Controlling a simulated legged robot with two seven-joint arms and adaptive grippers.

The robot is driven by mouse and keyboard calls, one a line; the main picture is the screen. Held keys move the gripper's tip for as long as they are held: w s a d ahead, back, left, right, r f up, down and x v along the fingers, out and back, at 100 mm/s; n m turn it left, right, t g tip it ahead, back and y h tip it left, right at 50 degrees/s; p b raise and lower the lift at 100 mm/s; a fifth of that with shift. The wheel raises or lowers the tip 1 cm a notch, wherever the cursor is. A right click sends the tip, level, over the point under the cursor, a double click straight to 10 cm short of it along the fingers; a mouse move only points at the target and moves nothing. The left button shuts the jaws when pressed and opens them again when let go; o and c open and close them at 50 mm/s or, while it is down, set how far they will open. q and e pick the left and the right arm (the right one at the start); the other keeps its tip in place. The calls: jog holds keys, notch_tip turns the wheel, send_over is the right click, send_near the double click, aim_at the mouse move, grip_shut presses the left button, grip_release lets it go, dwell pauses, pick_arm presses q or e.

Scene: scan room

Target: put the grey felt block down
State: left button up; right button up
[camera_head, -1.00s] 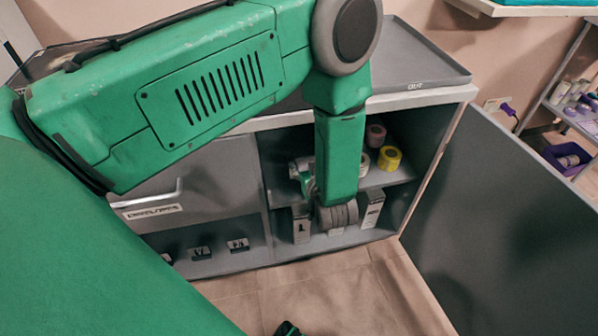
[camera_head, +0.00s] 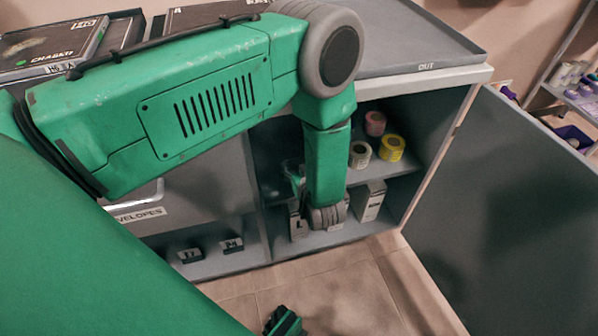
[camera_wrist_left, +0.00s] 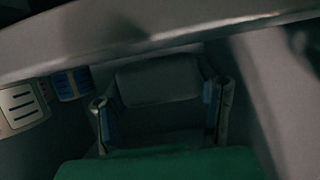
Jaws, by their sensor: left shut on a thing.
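The grey felt block (camera_wrist_left: 157,80) shows dark and dim in the left wrist view, between the two fingers of my left gripper (camera_wrist_left: 162,92). The gripper is shut on it. In the head view my left arm reaches down in front of the open cabinet (camera_head: 428,150), and its wrist hangs before the lower shelf. The arm hides most of the gripper and the block there. I cannot tell whether the block touches a surface.
Pink (camera_head: 375,123), white (camera_head: 360,154) and yellow (camera_head: 391,148) rolls stand on the upper shelf. White boxes (camera_head: 370,201) stand below. The open door (camera_head: 510,190) blocks the right side. A grey tray marked OUT (camera_head: 420,50) tops the cabinet; dark boxes (camera_head: 50,48) lie left.

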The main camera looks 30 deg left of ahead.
pick_arm(q)
jog(key=shift+f, duration=0.55)
jog(key=shift+r, duration=0.1)
jog(key=shift+d, duration=0.3)
jog(key=o, duration=1)
jog(key=shift+d, duration=0.1)
jog(key=shift+o, duration=0.2)
jog(key=shift+a, duration=0.2)
pick_arm(e)
jog(key=shift+d+f, duration=0.15)
jog(key=shift+f, duration=0.1)
pick_arm(q)
jog(key=shift+s+d+r, duration=0.1)
jog(key=shift+s+r, duration=0.05)
jog(key=shift+r, duration=0.05)
jog(key=p+v, duration=0.5)
jog(key=v, duration=0.6)
jog(key=shift+s+d, duration=0.2)
jog(key=shift+d, duration=0.1)
pick_arm(e)
notch_tip(320, 180, up, 5)
